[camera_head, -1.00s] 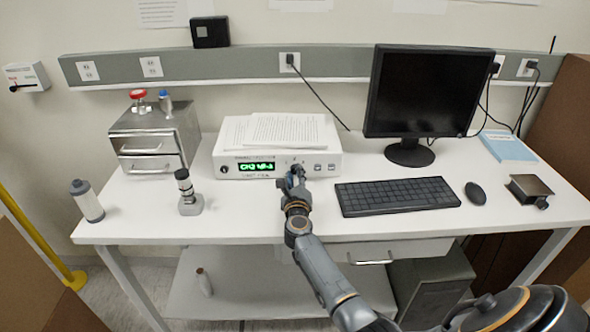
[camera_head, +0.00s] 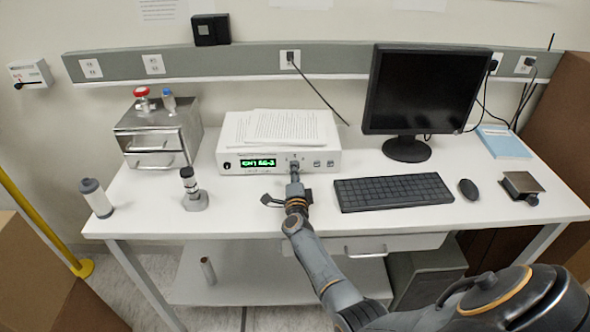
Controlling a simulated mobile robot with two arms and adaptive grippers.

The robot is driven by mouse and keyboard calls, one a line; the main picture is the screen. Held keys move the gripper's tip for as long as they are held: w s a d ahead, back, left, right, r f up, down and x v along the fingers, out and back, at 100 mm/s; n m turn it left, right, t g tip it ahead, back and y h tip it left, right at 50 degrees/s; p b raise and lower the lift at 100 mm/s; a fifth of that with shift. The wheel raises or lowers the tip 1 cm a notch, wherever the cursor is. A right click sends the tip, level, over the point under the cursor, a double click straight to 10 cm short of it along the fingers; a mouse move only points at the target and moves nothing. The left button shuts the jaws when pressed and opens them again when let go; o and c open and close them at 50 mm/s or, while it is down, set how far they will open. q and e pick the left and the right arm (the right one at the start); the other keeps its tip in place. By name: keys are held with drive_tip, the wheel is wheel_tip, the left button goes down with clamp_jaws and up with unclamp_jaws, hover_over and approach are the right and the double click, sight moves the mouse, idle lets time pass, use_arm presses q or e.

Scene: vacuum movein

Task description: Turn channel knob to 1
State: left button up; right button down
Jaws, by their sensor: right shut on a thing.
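A white controller box (camera_head: 240,168) stands on the desk with papers on top. Its green display (camera_head: 258,163) appears to read CH1, followed by characters too small to read surely. A dark knob (camera_head: 227,165) sits at the left of its front panel. My right gripper (camera_head: 294,170) reaches up to the panel just right of the display and is shut on the channel knob there. The gripper largely hides this knob, so its pointer cannot be seen. My left gripper is not in view.
A keyboard (camera_head: 393,193), monitor (camera_head: 420,90) and mouse (camera_head: 468,189) are to the right. A small microscope-like device (camera_head: 194,192), a white cylinder (camera_head: 97,198) and a metal drawer box (camera_head: 150,143) are to the left.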

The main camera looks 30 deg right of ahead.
drive_tip(key=shift+f+n+p, duration=0.1)
drive_tip(key=shift+n+p, duration=0.4)
drive_tip(key=shift+n, duration=1.5)
drive_tip(key=c, duration=1.1)
unclamp_jaws()
drive_tip(key=shift+o, duration=0.2)
drive_tip(key=shift+a, duration=0.1)
drive_tip(key=v, duration=0.7)
drive_tip(key=shift+s+a, duration=0.1)
drive_tip(key=shift+s, duration=0.15)
drive_tip(key=shift+a+f, duration=0.1)
